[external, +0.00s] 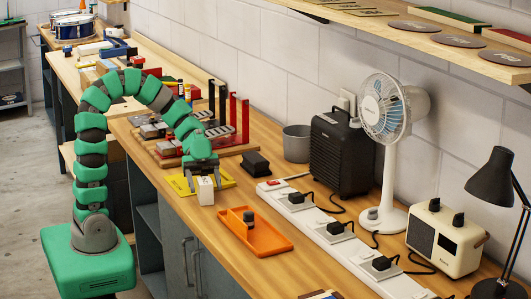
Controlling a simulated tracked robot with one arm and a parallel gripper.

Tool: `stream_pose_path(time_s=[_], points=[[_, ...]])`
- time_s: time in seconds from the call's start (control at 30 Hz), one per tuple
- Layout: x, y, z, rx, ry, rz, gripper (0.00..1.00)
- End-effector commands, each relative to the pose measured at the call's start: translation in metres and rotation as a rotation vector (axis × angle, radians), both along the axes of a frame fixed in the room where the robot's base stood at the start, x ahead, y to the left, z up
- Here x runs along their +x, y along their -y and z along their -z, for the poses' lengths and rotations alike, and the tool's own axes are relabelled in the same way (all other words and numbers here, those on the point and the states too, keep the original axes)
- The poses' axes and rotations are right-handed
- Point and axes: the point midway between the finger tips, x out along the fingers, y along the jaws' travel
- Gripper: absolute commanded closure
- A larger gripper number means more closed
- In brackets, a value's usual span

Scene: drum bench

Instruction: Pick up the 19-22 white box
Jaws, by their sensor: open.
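The gripper is open. I cannot tell whether the box's top is between the fingers, as the tips are small and partly hidden.
An orange tray (277,245) with a small dark item lies to the right. A black block (256,163) sits behind. A long white power strip (335,240), black heater (338,155) and fan (383,218) stand further right. A red-framed rack (232,122) stands behind my gripper.

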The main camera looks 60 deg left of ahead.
Motion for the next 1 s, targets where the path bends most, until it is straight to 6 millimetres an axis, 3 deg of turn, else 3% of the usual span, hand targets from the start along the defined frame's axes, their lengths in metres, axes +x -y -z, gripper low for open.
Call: stream_pose_path(time_s=[0.17,0.3,0.37,0.7,1.0], points=[[0.0,0.0,0.0,0.0,0.0,0.0,0.36],[0.0,0.0,0.0,0.0,0.0,0.0,0.75],[0.0,0.0,0.0,0.0,0.0,0.001,0.87],[0.0,0.0,-0.006,0.0,0.002,0.001,0.87],[0.0,0.0,-0.057,-0.001,0.005,0.002,0.87]])
